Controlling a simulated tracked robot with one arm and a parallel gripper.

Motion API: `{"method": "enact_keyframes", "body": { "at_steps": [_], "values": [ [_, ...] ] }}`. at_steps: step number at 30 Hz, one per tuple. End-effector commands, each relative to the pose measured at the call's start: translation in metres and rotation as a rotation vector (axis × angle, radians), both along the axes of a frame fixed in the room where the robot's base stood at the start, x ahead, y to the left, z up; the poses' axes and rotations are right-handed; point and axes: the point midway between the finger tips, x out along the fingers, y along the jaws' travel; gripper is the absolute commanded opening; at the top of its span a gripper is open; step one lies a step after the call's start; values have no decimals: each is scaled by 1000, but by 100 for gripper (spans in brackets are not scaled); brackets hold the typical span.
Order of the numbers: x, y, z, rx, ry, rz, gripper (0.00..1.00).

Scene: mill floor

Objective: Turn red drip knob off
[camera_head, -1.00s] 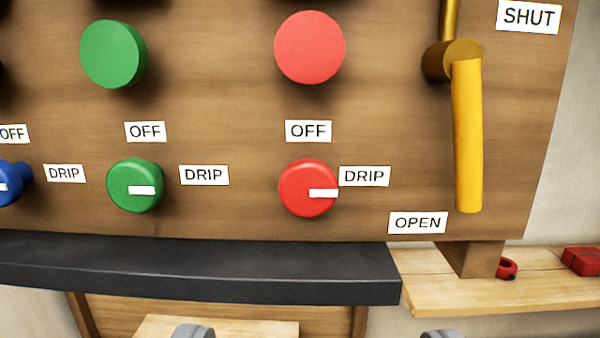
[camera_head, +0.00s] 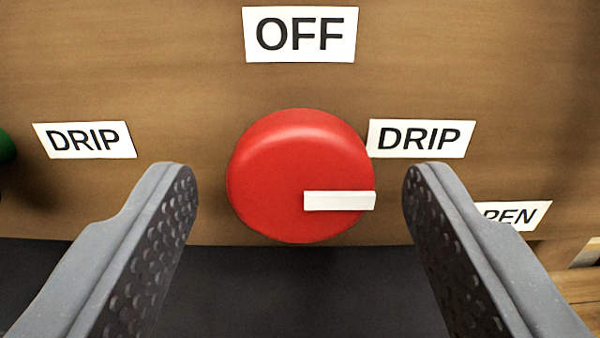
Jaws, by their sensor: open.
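The red drip knob (camera_head: 270,175) is on the wooden panel, in the middle of the view. Its white pointer (camera_head: 340,201) points right, toward the DRIP label (camera_head: 419,138) at its upper right. The OFF label (camera_head: 300,34) is straight above the knob. My gripper (camera_head: 300,172) is open, with one grey finger to the left of the knob and one to the right. There is a visible gap between each finger and the knob in the picture. How far the fingertips are from the panel I cannot tell.
Another DRIP label (camera_head: 84,140) is at the left, with the edge of a green knob (camera_head: 5,147) beyond it. An OPEN label (camera_head: 520,214) is partly hidden behind the right finger. A dark ledge (camera_head: 300,285) runs below the panel.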

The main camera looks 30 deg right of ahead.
Motion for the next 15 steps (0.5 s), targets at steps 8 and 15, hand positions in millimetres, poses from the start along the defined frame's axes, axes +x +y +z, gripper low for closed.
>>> {"method": "enact_keyframes", "body": {
  "at_steps": [8,15],
  "values": [
    [1,0,0,0,0,0,56],
    [1,0,0,1,1,0,15]
  ]
}}
